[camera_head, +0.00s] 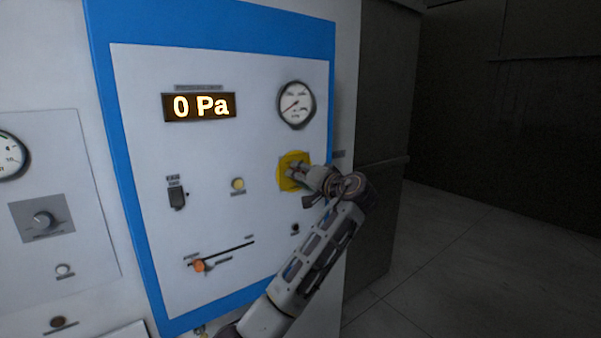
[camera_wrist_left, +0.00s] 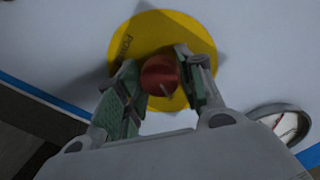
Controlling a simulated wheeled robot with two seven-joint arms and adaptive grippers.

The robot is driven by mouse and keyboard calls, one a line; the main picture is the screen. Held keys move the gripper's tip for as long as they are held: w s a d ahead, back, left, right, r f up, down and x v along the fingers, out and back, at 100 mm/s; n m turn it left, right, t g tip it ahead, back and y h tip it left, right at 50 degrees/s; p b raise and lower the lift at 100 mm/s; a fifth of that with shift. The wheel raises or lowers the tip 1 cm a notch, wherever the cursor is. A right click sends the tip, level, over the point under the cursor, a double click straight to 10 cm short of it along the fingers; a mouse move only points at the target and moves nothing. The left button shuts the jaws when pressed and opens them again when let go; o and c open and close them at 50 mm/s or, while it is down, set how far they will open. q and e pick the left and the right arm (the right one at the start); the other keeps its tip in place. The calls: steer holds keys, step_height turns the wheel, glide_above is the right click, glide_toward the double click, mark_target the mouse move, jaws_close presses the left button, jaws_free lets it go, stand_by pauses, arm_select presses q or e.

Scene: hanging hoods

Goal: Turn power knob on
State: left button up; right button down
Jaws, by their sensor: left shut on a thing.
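The power knob (camera_wrist_left: 160,76) is red and round, in the middle of a yellow round plate (camera_wrist_left: 150,30) on the white panel. In the head view the yellow plate (camera_head: 291,160) shows on the panel's right side, below a gauge, and my gripper hides the knob there. My left gripper (camera_wrist_left: 162,72) has its fingers on both sides of the red knob and is shut on it. In the head view my left gripper (camera_head: 300,174) reaches the plate from the lower right. My right gripper is not in view.
The blue-edged panel carries a display (camera_head: 199,106) reading 0 Pa, a round gauge (camera_head: 296,105), a black switch (camera_head: 177,196), a yellowish button (camera_head: 238,184) and an orange slider handle (camera_head: 199,265). Another panel with a grey knob (camera_head: 43,218) is at left. Open floor (camera_head: 450,250) lies at right.

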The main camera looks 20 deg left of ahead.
arm_select(q)
steer(key=shift+m+p, duration=0.35)
steer(key=shift+m, duration=0.35)
steer(key=o, duration=1)
steer(key=shift+d, duration=0.1)
steer(key=v, duration=1.2)
steer(key=shift+w+r, duration=0.1)
